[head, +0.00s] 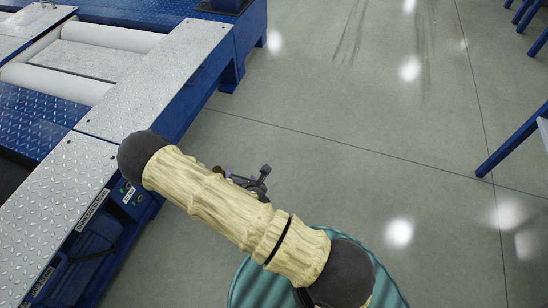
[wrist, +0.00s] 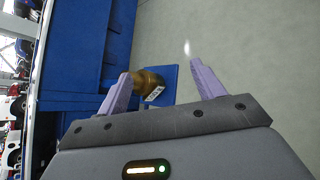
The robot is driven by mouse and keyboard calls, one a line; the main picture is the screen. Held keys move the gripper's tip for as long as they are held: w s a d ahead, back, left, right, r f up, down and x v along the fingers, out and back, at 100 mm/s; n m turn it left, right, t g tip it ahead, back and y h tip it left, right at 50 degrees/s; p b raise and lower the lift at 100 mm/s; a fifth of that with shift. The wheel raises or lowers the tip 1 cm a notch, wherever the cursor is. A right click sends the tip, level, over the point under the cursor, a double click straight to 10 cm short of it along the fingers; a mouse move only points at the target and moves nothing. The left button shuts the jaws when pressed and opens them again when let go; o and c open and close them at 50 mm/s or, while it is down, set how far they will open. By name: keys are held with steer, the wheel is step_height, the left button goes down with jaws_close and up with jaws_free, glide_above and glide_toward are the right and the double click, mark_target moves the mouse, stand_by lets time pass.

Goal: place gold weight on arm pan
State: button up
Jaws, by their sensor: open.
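The gold weight (wrist: 149,80) shows in the wrist view as a brassy cylinder with a white label.
The blue roller tester (head: 190,95) with metal tread plates and pale rollers (head: 95,36) fills the left of the head view. Blue legs (head: 510,140) stand at the right. The grey floor (head: 370,110) between is clear.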

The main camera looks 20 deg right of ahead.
steer(key=s+d+r+m+g, duration=0.2)
steer(key=s+r+m+g, duration=0.1)
steer(key=r+m, duration=0.5)
steer(key=s+d+r+m+g, duration=0.3)
steer(key=s+r+m, duration=0.2)
steer(key=r+m, duration=0.3)
steer(key=s+d+r+m+g, duration=0.2)
steer(key=r+m, duration=0.6)
steer(key=m, duration=0.5)
steer(key=shift+s+d+g, duration=0.4)
steer(key=shift+s+d, duration=0.15)
steer(key=shift+s, duration=0.55)
steer(key=w+p+v, duration=0.3)
steer(key=p+v, duration=1.1)
steer(key=shift+a+r, duration=0.25)
steer(key=shift+r, duration=0.2)
